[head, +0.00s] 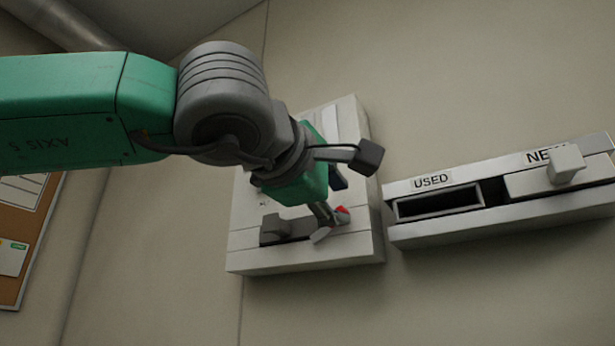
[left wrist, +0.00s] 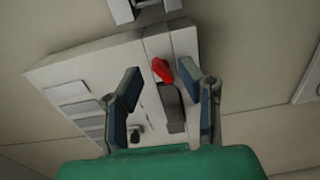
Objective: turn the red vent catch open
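The red vent catch (left wrist: 162,70) is a small red lever on a pale wall-mounted box (left wrist: 90,62). In the left wrist view it lies tilted, beside the upper end of a dark grey bar (left wrist: 172,108). My left gripper (left wrist: 160,72) is open, with one finger on each side of the catch and visible gaps between. In the head view my left gripper (head: 326,222) is at the lower front of the box, and only a bit of the red catch (head: 342,210) shows past the fingers. Contact cannot be told. My right gripper is not in view.
A wall unit to the right has an open slot labelled USED (head: 440,203) and a drawer front labelled NEW (head: 560,178) with a knob. A grey block handle (head: 273,229) sticks out of the box's lower left. A corkboard (head: 28,235) hangs at far left.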

